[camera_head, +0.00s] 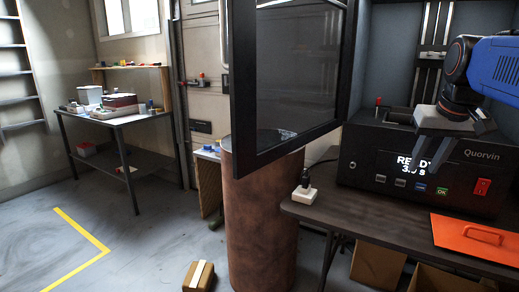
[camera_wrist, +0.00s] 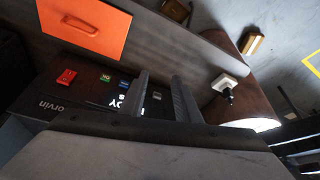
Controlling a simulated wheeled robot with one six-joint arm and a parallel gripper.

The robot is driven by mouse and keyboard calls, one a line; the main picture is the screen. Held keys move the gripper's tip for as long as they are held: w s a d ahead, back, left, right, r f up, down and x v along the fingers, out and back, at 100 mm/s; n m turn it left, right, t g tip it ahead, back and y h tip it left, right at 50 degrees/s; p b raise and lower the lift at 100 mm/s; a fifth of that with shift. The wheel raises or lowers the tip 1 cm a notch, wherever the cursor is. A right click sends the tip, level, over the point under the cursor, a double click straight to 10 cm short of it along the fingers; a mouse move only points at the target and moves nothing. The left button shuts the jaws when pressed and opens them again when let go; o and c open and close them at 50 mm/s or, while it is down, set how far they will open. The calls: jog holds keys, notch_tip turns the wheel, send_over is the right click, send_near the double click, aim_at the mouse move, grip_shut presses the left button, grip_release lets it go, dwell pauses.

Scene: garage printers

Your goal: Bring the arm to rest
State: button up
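My arm, with its blue link, reaches in from the right in the head view. My gripper (camera_head: 420,152) hangs in front of the black Quorvin machine (camera_head: 355,165), partly covering its lit display, which appears to read "READY 3.0 s". In the wrist view the two fingers of my gripper (camera_wrist: 160,78) stand apart with nothing between them. The machine's panel, with its red switch (camera_wrist: 67,76) and small buttons, shows beyond them. Whether the fingers touch the machine cannot be told.
An orange plate with a handle (camera_head: 478,236) lies on the dark table (camera_head: 345,215), right front. A white block with a black knob (camera_head: 304,195) sits near its left edge. A black-framed glass door (camera_head: 240,100) stands open at left. A brown drum (camera_head: 262,225) and cardboard box (camera_head: 198,275) stand below.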

jog(key=s+a+f+n, duration=0.1)
jog(key=s+a+f, duration=0.3)
jog(key=f, duration=0.4)
jog(key=s+a+f, duration=0.4)
jog(key=s+f, duration=0.3)
jog(key=f, duration=0.1)
jog(key=s+a+f+n+y, duration=0.1)
jog(key=s+a+f, duration=0.3)
jog(key=s+f, duration=0.2)
notch_tip(320, 180, down, 2)
jog(key=shift+s+f+n, duration=0.1)
jog(key=shift+s+n, duration=0.1)
jog(key=shift+n, duration=0.1)
